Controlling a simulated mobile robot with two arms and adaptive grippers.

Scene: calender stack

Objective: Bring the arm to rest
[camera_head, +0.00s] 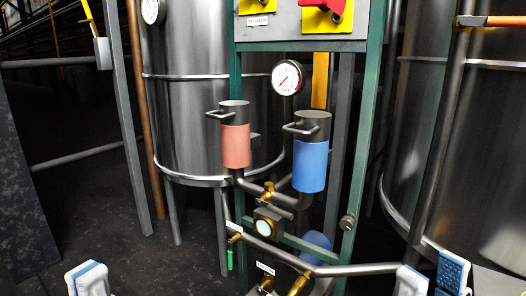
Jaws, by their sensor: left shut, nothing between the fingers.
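My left gripper (87,279) shows at the bottom left edge, with pale blue-and-white fingertips close together. It is shut and empty, in front of the dark floor and apart from anything. My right gripper (432,279) shows at the bottom right. Its two fingers stand apart with a gap between them, and I see nothing held there. Only the fingertips of both grippers are in view; the rest lies below the frame.
A green frame (376,60) carries a red canister (236,147), a blue canister (310,166) and a pressure gauge (287,77). A grey pipe (350,270) runs low across toward my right gripper. Steel tanks (200,90) stand behind. Dark floor (110,215) is open at left.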

